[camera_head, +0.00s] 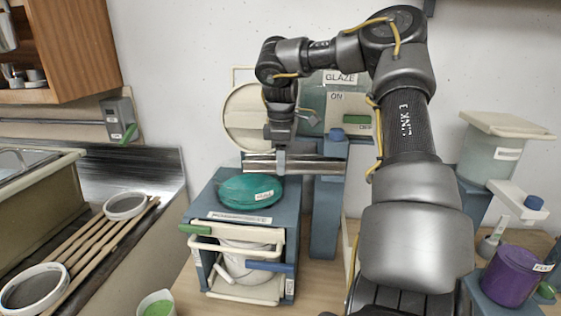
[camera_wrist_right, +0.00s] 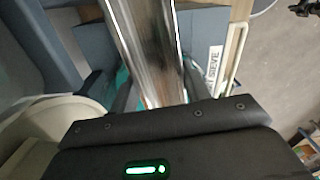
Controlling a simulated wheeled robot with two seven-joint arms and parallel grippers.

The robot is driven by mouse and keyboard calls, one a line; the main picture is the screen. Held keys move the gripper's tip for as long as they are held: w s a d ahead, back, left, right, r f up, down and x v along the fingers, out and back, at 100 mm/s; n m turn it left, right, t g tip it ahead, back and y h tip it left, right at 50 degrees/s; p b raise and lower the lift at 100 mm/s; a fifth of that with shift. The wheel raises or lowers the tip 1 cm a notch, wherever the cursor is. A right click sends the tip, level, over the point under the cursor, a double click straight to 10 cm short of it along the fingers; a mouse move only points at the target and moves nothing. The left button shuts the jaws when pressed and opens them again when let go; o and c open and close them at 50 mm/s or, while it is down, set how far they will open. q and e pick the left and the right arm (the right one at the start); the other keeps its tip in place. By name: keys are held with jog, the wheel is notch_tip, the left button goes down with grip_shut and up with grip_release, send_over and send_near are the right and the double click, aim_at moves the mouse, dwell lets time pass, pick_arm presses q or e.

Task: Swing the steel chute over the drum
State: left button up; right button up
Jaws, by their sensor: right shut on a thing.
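The steel chute (camera_head: 310,164) is a shiny bar lying level across the front of a blue-grey post, above the blue box. My right gripper (camera_head: 281,160) reaches down from above and is shut on the chute near its left part. In the right wrist view the chute (camera_wrist_right: 150,45) runs from the top edge down to between the fingers (camera_wrist_right: 155,98). A green round drum-like thing (camera_head: 245,188) with a label sits on the blue box, below and left of the chute; I cannot tell for certain that it is the drum. My left gripper is out of view.
The blue box (camera_head: 238,217) has cream, green and blue handles and a white bucket inside. A cream disc (camera_head: 250,117) stands behind. A purple tub (camera_head: 511,276) and a lidded container (camera_head: 490,154) are at right. A slatted rack (camera_head: 97,246) lies at left.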

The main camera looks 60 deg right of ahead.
jog(key=o, duration=1.4)
jog(key=shift+d, duration=0.1)
notch_tip(320, 180, up, 11)
jog(key=shift+f, duration=0.1)
